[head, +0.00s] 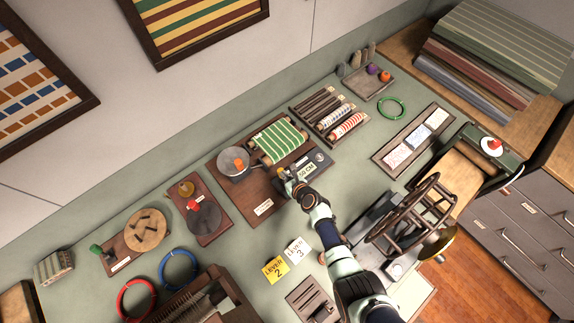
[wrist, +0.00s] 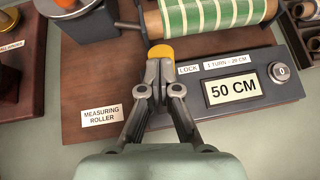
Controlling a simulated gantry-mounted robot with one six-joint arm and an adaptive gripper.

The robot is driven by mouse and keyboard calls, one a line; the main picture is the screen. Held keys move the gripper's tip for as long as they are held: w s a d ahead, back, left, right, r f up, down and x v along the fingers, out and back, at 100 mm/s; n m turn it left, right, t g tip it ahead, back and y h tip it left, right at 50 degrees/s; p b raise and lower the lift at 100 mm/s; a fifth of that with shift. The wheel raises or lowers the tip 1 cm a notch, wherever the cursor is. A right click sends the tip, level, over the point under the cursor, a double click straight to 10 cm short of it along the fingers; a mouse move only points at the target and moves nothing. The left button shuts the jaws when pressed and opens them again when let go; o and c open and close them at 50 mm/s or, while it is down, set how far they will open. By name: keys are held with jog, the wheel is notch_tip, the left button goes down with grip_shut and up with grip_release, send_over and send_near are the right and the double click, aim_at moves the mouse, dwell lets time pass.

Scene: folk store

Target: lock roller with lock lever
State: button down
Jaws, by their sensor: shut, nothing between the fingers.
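The roller (head: 278,141) carries green cloth with pale stripes and sits on a dark wooden board labelled "MEASURING ROLLER". It also shows at the top of the wrist view (wrist: 215,12). The lock lever has a yellow end (wrist: 160,51) beside the "LOCK" label. My gripper (wrist: 158,66) is shut, with its fingertips right at the yellow end, which shows just beyond them. I cannot tell whether they touch. A grey display box (wrist: 250,85) right of the gripper reads "50 CM".
A rack of fabric rolls (head: 330,115) is behind right. A wheeled machine (head: 405,215) stands right of my arm.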

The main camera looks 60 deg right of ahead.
jog(key=shift+w+d, duration=0.1)
jog(key=shift+w, duration=0.05)
jog(key=shift+r, duration=0.1)
dwell(0.4)
notch_tip(320, 180, up, 9)
jog(key=s+a+p, duration=0.2)
jog(key=p, duration=0.5)
jog(key=shift+s+a+r, duration=0.15)
jog(key=shift+s+a, duration=0.1)
